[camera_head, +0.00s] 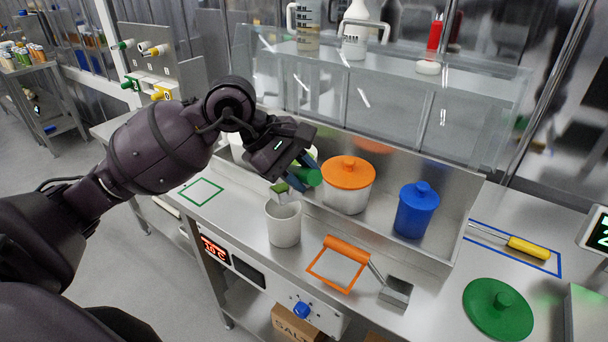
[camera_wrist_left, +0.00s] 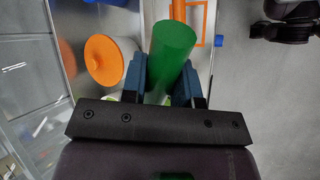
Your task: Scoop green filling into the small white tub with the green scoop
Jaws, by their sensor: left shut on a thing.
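My left gripper (camera_head: 308,163) is shut on the green handle of the green scoop (camera_head: 307,177). The handle also shows between the fingers in the left wrist view (camera_wrist_left: 172,52). The metal scoop head (camera_head: 285,197) hangs tilted just above the mouth of the small white tub (camera_head: 284,228), with a green patch on it that looks like filling. The tub stands upright near the counter's front edge, and no green shows inside it. A white pot behind my gripper is mostly hidden, so its contents cannot be made out. My right gripper is not in the head view.
An orange-lidded pot (camera_head: 346,186) and a blue-lidded pot (camera_head: 416,209) stand in the steel trough behind the tub. An orange scoop (camera_head: 350,250) lies right of the tub. A green lid (camera_head: 498,308) and yellow-handled tool (camera_head: 527,247) lie farther right. The green outline (camera_head: 201,191) is empty.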

